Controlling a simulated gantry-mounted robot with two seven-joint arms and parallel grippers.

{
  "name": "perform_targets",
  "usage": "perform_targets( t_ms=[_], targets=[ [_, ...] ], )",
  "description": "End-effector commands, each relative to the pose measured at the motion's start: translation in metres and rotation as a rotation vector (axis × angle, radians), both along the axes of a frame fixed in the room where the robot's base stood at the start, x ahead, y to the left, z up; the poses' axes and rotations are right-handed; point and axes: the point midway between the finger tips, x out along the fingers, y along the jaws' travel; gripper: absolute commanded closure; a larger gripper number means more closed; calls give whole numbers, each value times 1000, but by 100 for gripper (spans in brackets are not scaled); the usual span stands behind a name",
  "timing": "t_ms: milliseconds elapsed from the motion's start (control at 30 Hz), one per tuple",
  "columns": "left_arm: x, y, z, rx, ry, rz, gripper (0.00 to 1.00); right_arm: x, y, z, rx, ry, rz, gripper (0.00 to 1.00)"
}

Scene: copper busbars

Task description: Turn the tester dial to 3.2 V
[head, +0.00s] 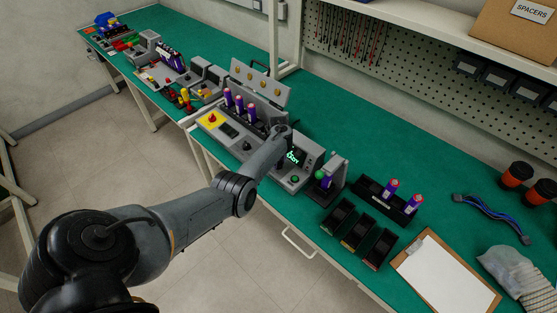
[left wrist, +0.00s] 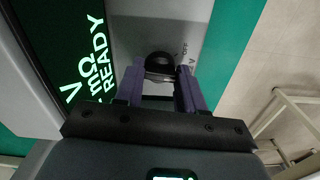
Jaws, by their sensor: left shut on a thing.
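The tester (head: 309,155) is a grey box on the green bench, with a dark screen and green lit text. In the left wrist view the screen (left wrist: 85,65) reads "V", "mΩ" and "READY"; no number shows. The tester dial (left wrist: 160,62) is a round black knob on the grey panel, with "OFF" and "V" marks beside it. My left gripper (left wrist: 160,85) has its two purple fingers on either side of the dial and is shut on it. In the head view my left arm hides the dial and the fingers. My right gripper is not in view.
A cell stand (head: 338,172) holding a purple cell is just right of the tester. Left of it is a grey station (head: 215,128) with several purple cells. Black bins (head: 357,235), a cell rack (head: 372,195) and a clipboard (head: 440,275) lie to the right.

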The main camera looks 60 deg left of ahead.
Motion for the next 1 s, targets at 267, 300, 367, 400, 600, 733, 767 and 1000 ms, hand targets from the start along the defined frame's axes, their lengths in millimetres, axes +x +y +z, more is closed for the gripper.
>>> perform_targets(
  t_ms=[267, 300, 367, 400, 600, 733, 767, 1000],
  targets=[
    [0, 0, 1, 0, -1, 94, 92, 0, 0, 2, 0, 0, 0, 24],
    [0, 0, 1, 0, -1, 100, 92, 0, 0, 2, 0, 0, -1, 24],
    [0, 0, 1, 0, -1, 107, 92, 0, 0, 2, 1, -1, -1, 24],
    [0, 0, 1, 0, -1, 109, 92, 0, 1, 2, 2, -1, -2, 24],
    [0, 0, 0, 0, -1, 111, 92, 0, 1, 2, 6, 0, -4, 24],
    [0, 0, 0, 0, -1, 110, 92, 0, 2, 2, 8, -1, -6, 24],
    [0, 0, 0, 0, -1, 110, 60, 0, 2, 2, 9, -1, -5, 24],
    [0, 0, 0, 0, -1, 109, 36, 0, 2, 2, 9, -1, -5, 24]
  ],
)
